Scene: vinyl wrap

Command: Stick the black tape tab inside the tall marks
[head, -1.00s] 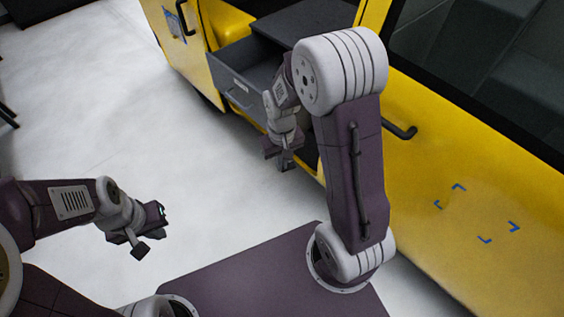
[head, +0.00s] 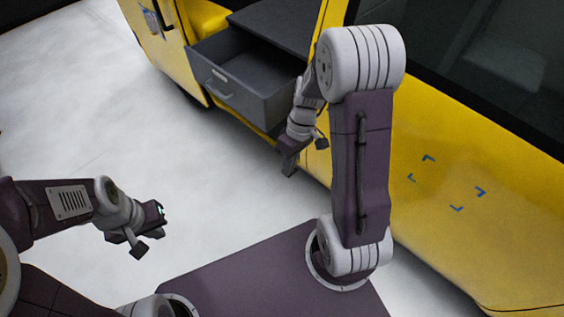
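Blue corner marks (head: 481,191) outline a four-sided area on the yellow door panel at the right. The panel inside them is bare. I cannot tell whether these are the tall marks. I cannot make out a black tape tab anywhere. My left gripper (head: 150,231) is open and empty over the pale floor at the left, far from the marks. My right gripper (head: 305,158) hangs beside the open drawer, left of the marks, with its fingers apart. I see nothing between them, though the view of it is small.
A grey drawer (head: 235,84) stands open from the yellow vehicle (head: 440,240), close behind my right gripper. A yellow door (head: 160,50) with a black handle stands at the upper left. The pale floor (head: 90,120) is clear in the middle and left.

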